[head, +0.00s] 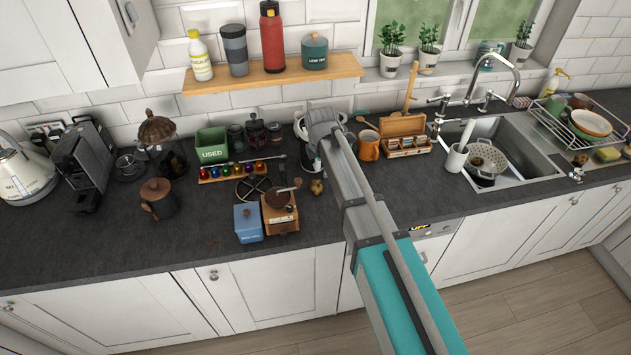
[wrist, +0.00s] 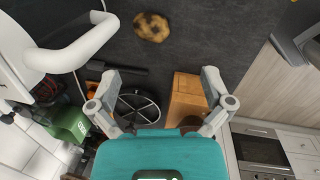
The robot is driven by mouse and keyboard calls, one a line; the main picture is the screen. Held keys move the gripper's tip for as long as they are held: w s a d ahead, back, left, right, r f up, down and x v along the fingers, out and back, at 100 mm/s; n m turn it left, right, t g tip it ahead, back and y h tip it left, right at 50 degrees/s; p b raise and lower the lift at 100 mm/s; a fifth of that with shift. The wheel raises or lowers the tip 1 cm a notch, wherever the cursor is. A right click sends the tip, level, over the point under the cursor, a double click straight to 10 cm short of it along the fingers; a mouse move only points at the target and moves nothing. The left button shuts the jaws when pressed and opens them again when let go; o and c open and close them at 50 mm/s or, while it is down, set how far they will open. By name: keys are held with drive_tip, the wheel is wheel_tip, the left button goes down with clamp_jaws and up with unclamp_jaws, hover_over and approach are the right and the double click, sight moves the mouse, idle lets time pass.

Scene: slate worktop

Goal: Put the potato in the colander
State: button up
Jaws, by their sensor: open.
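The potato (wrist: 152,27) is a small, lumpy, yellow-brown thing lying on the dark worktop near the top of the wrist view. In the head view the potato (head: 317,187) lies just right of the wooden coffee grinder. My gripper (wrist: 160,82) is open, with its two fingers spread wide and nothing between them. The potato is beyond the fingertips, apart from them. In the head view my arm hides most of the gripper. The pale colander (head: 492,153) is in the sink at the right, with a brown patch inside that I cannot identify.
The coffee grinder (head: 280,208), blue box (head: 248,222) and black round trivet (head: 252,188) stand left of the potato. A white handled vessel (wrist: 62,48) is close by in the wrist view. A utensil cup (head: 456,160) stands left of the colander. Worktop front is clear.

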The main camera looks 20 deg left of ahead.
sight(316, 184)
drive_tip(key=shift+a+r+n, duration=0.2)
drive_tip(key=shift+a+n, duration=0.15)
drive_tip(key=shift+a, duration=0.25)
drive_tip(key=shift+a+r+n, duration=0.15)
drive_tip(key=shift+a+n, duration=0.2)
drive_tip(key=shift+a, duration=0.25)
drive_tip(key=shift+f, duration=0.15)
drive_tip(key=f+b, duration=0.2)
drive_tip(key=w+f+b, duration=0.1)
drive_tip(key=f+b, duration=0.5)
drive_tip(key=shift+w+a+f, duration=0.1)
drive_tip(key=shift+w+f, duration=0.05)
drive_tip(key=shift+w+f+b, duration=0.25)
drive_tip(key=shift+f+b, duration=1.05)
drive_tip(key=shift+b, duration=0.05)
drive_tip(key=shift+w+f+b, duration=0.25)
drive_tip(key=shift+f+b, duration=1)
drive_tip(key=shift+b, duration=0.1)
drive_tip(key=c, duration=1)
drive_tip(key=shift+c, duration=0.2)
